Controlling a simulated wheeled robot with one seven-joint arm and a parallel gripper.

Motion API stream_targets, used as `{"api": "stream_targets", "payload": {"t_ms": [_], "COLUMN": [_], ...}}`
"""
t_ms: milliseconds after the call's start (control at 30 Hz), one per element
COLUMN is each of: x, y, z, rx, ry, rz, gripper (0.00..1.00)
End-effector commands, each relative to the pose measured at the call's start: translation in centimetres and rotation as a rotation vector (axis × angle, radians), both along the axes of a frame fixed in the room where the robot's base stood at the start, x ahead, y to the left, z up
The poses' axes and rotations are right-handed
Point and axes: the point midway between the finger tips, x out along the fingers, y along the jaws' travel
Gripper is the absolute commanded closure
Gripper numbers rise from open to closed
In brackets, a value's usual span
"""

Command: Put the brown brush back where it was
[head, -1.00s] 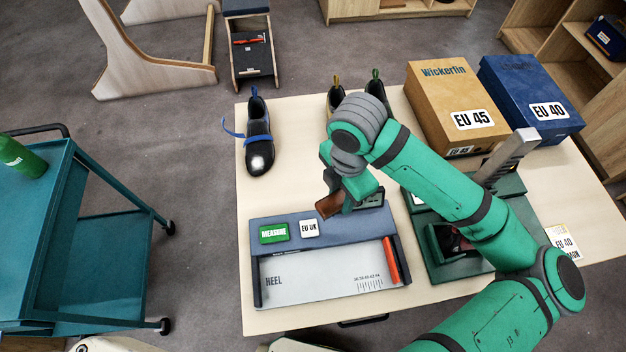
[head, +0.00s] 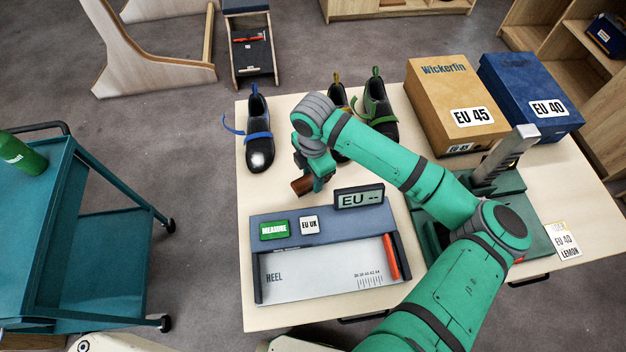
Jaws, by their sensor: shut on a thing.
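The brown brush (head: 302,186) shows as a small brown block at the end of my arm. My gripper (head: 310,184) is shut on it, in the head view, above the table (head: 270,205) just behind the measuring device. I cannot tell the exact height of the brush over the table. My arm's wrist hides part of the gripper and the brush.
The measuring device (head: 330,279) with its "EU --" display (head: 359,198) lies in front. A blue-strapped shoe (head: 258,140) stands back left, and a green-tabbed shoe (head: 379,105) behind my arm. An EU 45 box (head: 440,85), a blue EU 40 box (head: 520,85) and a green stand (head: 500,190) are right.

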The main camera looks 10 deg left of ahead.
Motion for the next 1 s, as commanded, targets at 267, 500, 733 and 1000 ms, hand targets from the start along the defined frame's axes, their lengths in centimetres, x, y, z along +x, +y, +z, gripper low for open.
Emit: {"api": "stream_targets", "payload": {"t_ms": [267,500,733,1000], "x": [0.0,0.0,0.0,0.0], "y": [-0.1,-0.1,-0.1,-0.1], "z": [-2.1,-2.3,-2.3,-1.7], "rx": [-0.001,0.000,-0.001,0.000], "ry": [-0.001,0.000,-0.001,-0.001], "rz": [-0.001,-0.002,-0.001,-0.001], "gripper": [0.86,0.86,0.49,0.49]}}
